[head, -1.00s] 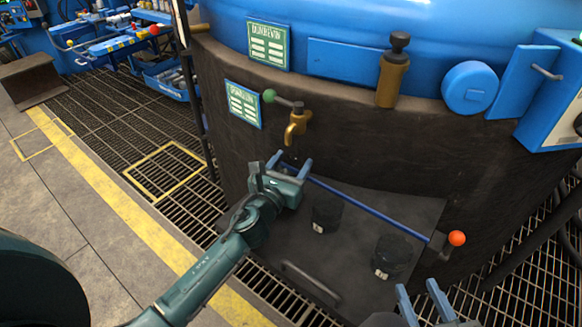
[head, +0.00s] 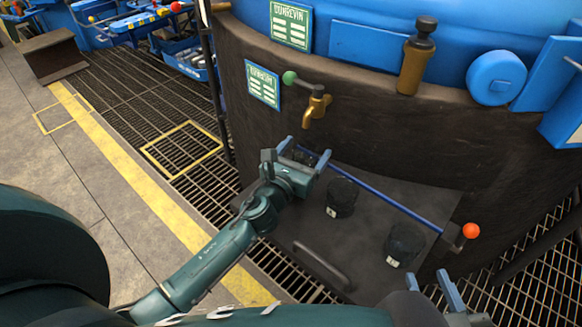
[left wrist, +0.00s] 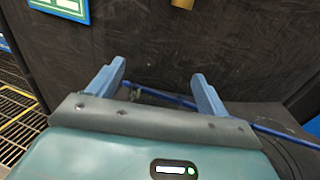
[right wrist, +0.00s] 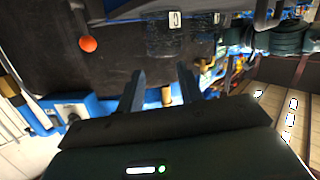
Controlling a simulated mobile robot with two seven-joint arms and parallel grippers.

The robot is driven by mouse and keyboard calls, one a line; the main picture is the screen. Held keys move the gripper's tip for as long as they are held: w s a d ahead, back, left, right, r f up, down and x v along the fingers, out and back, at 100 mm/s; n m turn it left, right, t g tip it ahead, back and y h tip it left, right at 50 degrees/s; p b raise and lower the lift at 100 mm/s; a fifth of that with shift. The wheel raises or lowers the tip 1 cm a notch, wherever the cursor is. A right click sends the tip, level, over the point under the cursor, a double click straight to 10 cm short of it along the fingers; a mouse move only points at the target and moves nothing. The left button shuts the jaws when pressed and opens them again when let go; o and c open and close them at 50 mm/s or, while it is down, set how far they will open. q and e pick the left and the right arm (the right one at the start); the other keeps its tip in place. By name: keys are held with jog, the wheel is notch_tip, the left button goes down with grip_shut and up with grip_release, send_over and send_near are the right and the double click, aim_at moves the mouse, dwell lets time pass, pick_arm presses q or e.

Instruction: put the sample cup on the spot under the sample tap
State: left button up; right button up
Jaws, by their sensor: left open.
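The sample tap (head: 316,106) is brass with a green ball handle, on the dark furnace wall. My left gripper (head: 303,153) is open below the tap; the left wrist view shows its fingers (left wrist: 158,72) apart, with no cup between them. Two dark cup-like vessels with white tags, one nearer the tap (head: 342,197) and one further right (head: 404,246), stand on the dark shelf (head: 325,245). I cannot tell which is the sample cup. My arm and gripper hide part of the shelf under the tap. My right gripper (head: 428,277) is open and empty at the shelf's right front.
A blue rod (head: 385,207) with an orange ball (head: 472,231) runs along the shelf's back. A dark handle-like bar (head: 322,265) lies along the shelf's front. Grating surrounds the shelf.

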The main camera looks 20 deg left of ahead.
pick_arm(q)
jog(key=s, duration=0.6)
jog(key=s+a, duration=0.1)
jog(key=s, duration=0.3)
jog(key=shift+a, duration=0.1)
jog(key=shift+s, duration=0.1)
